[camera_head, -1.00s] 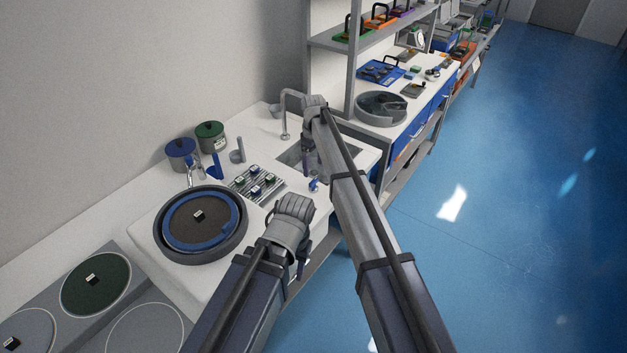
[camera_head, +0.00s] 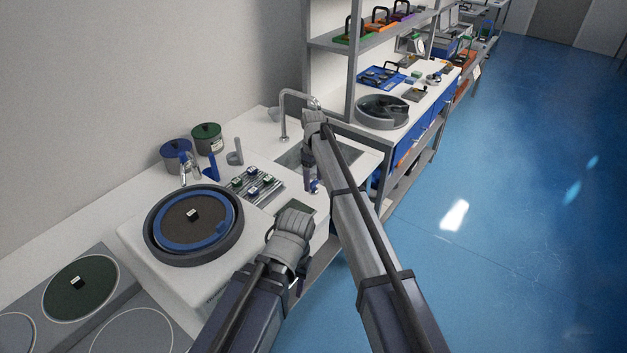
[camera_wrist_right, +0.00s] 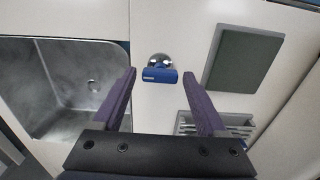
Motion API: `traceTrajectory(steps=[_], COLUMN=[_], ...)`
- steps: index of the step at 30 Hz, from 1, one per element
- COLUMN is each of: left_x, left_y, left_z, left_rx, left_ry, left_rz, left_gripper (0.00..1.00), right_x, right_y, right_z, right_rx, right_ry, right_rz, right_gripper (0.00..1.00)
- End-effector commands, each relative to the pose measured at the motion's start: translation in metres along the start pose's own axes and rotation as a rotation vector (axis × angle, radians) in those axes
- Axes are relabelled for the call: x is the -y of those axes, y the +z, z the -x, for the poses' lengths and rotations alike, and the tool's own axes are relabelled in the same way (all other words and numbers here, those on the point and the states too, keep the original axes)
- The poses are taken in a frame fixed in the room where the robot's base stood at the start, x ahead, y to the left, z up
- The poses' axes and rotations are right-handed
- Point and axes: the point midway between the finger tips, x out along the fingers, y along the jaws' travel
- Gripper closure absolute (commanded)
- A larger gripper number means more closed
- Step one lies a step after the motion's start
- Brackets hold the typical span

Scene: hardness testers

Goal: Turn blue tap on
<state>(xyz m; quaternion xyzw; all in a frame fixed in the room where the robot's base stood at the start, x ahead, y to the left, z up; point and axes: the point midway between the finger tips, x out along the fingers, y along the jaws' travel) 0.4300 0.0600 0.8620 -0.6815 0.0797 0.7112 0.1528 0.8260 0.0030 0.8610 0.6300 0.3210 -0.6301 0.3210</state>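The blue tap (camera_wrist_right: 160,75) shows in the right wrist view as a small blue handle on a round chrome base, set in the white counter. In the head view only a bit of blue (camera_head: 316,187) shows beside my right gripper (camera_head: 309,184). In the right wrist view my right gripper (camera_wrist_right: 163,88) has its two purple fingers wide apart with nothing between them. The tap lies ahead of the fingers, roughly centred in the gap, with no contact visible. My left gripper (camera_head: 299,284) hangs low near the counter's front edge, mostly hidden behind its own wrist.
A sink (camera_wrist_right: 75,90) lies left of the tap in the wrist view, and a dark green plate (camera_wrist_right: 243,58) lies right. A chrome spout (camera_head: 284,115) rises behind the sink. A round blue-rimmed pan (camera_head: 194,222) and a rack of small blocks (camera_head: 256,184) stand further left.

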Motion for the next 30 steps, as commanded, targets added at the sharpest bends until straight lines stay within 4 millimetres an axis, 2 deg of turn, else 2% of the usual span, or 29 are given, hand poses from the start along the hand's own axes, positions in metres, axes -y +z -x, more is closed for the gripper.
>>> traceTrajectory(steps=[2, 19, 30], left_x=[0.0, 0.0, 0.0], left_y=[0.0, 0.0, 0.0], left_z=[0.0, -0.0001, -0.0001], left_rx=[0.0, 0.0, 0.0], left_ry=[0.0, 0.0, 0.0], left_rz=[0.0, 0.0, 0.0], left_gripper=[0.5, 0.5, 0.5], right_x=[0.0, 0.0, 0.0], right_y=[0.0, 0.0, 0.0], right_z=[0.0, -0.0001, -0.0001], right_rx=[0.0, 0.0, 0.0], right_ry=[0.0, 0.0, 0.0], right_rz=[0.0, 0.0, -0.079], right_gripper=[0.35, 0.99, 0.99])
